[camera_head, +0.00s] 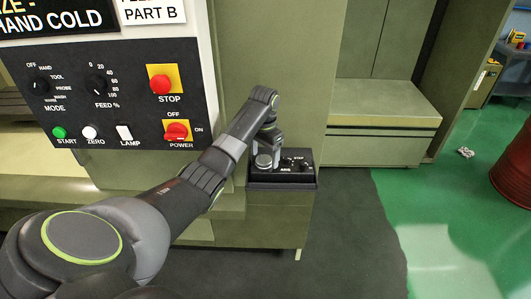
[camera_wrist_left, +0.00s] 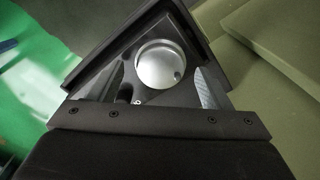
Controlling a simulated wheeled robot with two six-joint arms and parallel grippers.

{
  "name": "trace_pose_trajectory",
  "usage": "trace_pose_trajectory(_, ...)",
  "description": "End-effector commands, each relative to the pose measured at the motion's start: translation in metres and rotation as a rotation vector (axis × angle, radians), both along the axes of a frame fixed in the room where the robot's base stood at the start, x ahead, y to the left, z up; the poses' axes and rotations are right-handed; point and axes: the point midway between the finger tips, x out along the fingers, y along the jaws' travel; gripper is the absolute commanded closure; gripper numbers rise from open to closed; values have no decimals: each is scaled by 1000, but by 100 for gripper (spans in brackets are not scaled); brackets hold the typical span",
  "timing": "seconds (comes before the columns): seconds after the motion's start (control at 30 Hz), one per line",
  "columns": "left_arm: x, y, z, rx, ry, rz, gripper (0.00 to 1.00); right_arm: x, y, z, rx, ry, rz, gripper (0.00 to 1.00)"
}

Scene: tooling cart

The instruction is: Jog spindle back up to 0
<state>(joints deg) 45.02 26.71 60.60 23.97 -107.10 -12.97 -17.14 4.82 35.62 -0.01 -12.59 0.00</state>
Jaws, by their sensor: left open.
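A black jog box (camera_head: 283,179) with small knobs and the labels STEP and AXIS stands on the green machine ledge in the head view. My left gripper (camera_head: 266,158) is over the left part of this box, and my arm and wrist hide that part. In the left wrist view a silver round handwheel (camera_wrist_left: 158,66) with a small dimple lies straight ahead of my left gripper (camera_wrist_left: 158,98), inside a dark frame. The gripper is open; whether its fingers touch the wheel, I cannot tell. My right gripper is not in view.
A control panel (camera_head: 112,88) with mode and feed knobs, coloured buttons and a red power switch is on the left, close to my arm. A green cabinet (camera_head: 385,100) stands behind. A red drum (camera_head: 514,165) is at the right edge. The floor at right is mostly clear.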

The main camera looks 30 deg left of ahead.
Motion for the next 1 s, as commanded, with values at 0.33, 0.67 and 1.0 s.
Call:
trace_pose_trajectory(0.33,-3,-1,-8,0,1,0,28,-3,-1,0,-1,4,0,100)
trace_pose_trajectory(0.67,-3,-1,-7,-1,0,0,65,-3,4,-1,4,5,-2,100)
trace_pose_trajectory(1.0,-2,-1,-8,-1,0,-35,73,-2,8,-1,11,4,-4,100)
